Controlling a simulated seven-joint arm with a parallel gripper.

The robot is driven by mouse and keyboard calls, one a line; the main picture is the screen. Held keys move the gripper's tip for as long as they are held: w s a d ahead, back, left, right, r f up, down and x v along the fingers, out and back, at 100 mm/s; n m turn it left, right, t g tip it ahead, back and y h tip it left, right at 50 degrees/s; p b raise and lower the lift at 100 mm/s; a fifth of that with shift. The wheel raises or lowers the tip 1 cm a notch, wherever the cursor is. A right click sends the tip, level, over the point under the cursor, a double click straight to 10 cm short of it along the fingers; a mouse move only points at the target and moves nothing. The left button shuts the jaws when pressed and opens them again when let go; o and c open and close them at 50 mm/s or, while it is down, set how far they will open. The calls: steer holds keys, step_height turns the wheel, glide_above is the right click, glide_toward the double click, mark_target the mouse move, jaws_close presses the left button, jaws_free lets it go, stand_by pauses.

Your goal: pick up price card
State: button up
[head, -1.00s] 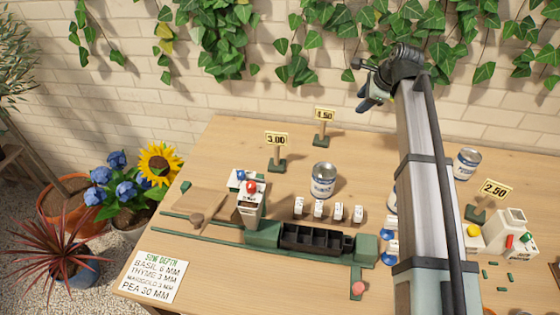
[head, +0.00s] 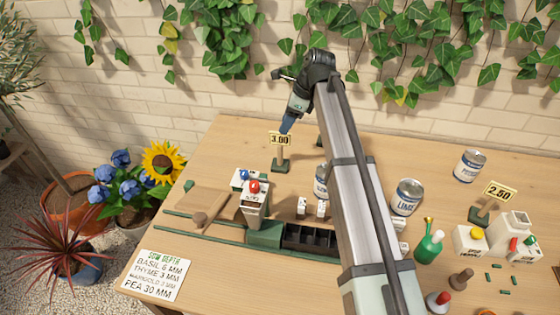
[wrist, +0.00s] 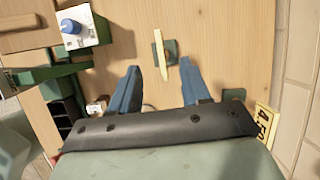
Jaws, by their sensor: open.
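A yellow price card reading 3.00 (head: 280,139) stands on a wooden post with a green base at the back left of the table. In the wrist view the same card (wrist: 161,58) shows edge-on as a thin pale strip over its green base. My gripper (head: 287,124) is just above the card in the head view. In the wrist view my gripper (wrist: 158,75) has its two blue fingers spread apart, with the card's strip between and just ahead of the tips. Nothing is held. A second card, reading 4.50 (wrist: 265,122), shows at the right; its front is hidden in the head view.
A 2.50 card (head: 501,191) stands at the right. A dispenser with a red knob (head: 254,197), a black tray (head: 310,238) and several cans, including a LIME can (head: 405,197), are nearby. Bare table lies left of the 3.00 card.

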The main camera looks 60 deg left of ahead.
mark_target(278, 143)
steer(key=shift+x, duration=3.85)
steer(key=shift+a, duration=0.1)
jaws_close()
